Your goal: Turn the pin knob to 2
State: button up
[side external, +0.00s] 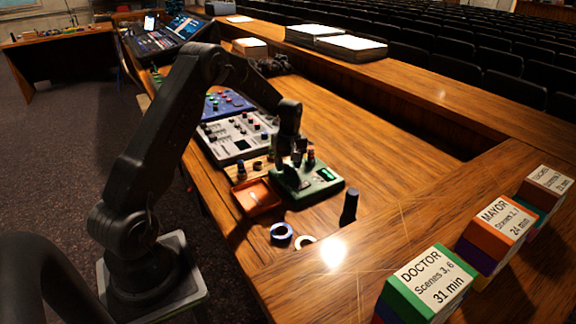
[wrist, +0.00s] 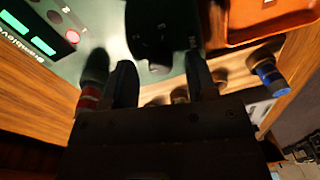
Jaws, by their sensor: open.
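A green box (side external: 318,192) with a lit green display sits on the desk in the side view; it also shows in the wrist view (wrist: 97,55). A dark round knob (wrist: 153,45), likely the pin knob, is on its face, with a pointed end toward my gripper. A pale mark (wrist: 193,42) is beside the knob, too small to read surely. My gripper (wrist: 160,80) is open, one finger on each side of the knob's pointed end; contact cannot be told. In the side view my gripper (side external: 297,160) is low over the box and hides the knob.
An orange tray (side external: 256,198) stands left of the box. A red-banded knob or peg (wrist: 88,100) is close beside one finger; a blue-ended one (wrist: 270,75) is farther right. A dark upright cylinder (side external: 349,207) and a blue ring (side external: 281,234) are nearby.

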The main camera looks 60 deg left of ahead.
jog(key=shift+f, duration=0.5)
jog(key=c, duration=0.9)
